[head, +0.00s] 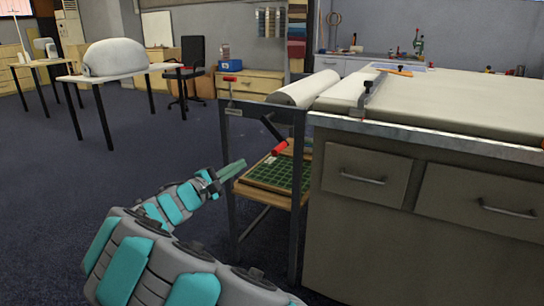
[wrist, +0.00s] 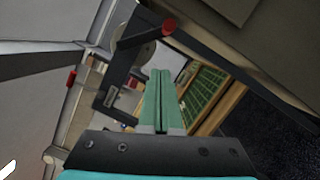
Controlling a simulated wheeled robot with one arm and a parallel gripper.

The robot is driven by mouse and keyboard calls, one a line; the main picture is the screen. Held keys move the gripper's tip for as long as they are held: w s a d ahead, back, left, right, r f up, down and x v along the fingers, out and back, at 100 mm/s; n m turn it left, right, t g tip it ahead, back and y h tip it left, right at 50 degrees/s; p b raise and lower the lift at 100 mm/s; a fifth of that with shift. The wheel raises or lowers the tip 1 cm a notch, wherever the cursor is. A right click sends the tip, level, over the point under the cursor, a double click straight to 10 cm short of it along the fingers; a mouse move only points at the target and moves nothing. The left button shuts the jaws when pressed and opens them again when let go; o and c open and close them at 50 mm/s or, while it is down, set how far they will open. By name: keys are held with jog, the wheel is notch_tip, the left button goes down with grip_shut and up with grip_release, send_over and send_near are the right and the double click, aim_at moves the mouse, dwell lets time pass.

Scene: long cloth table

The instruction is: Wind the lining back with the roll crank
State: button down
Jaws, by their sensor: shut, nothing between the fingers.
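The roll crank is a dark arm with a red grip (head: 280,147) on the end of a dark metal stand (head: 270,108) at the table's left end. Its arm slants down and right to the grip. The white lining (head: 308,88) lies rolled at the top of the stand and runs onto the table. My gripper (head: 240,165) is left of the red grip and a little lower, apart from it in the picture. Its green fingers (wrist: 160,98) are shut and empty. A dark red grip (wrist: 148,33) shows beyond the fingertips in the wrist view.
A second red knob (head: 230,78) tops a short lever on the stand's left. A wooden shelf with a green gridded mat (head: 275,174) sits inside the stand. The cabinet table (head: 370,182) blocks the right. Floor is open at left.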

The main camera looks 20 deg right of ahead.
aim_at(277, 150)
jog(key=w+d+r+p, duration=0.1)
jog(key=d+r, duration=0.1)
jog(key=d, duration=0.8)
jog(key=shift+d+r, duration=0.3)
jog(key=shift+s+d+r+n+p, duration=0.1)
jog(key=shift+d+r+n+p, duration=0.1)
jog(key=shift+n+p, duration=0.1)
dwell(0.6)
jog(key=shift+s+d+r+n+t+p, duration=0.2)
jog(key=shift+s+r+n+p, duration=0.15)
jog(key=shift+n, duration=0.4)
jog(key=shift+s+d+r+n+t+p, duration=0.2)
jog(key=shift+r+n, duration=0.25)
jog(key=shift+n, duration=0.3)
jog(key=shift+s+d+r, duration=0.15)
jog(key=shift+s+r, duration=0.05)
jog(key=shift+r, duration=0.25)
jog(key=shift+s+d+r, duration=0.15)
jog(key=shift+s+r, duration=0.05)
jog(key=shift+r, duration=0.85)
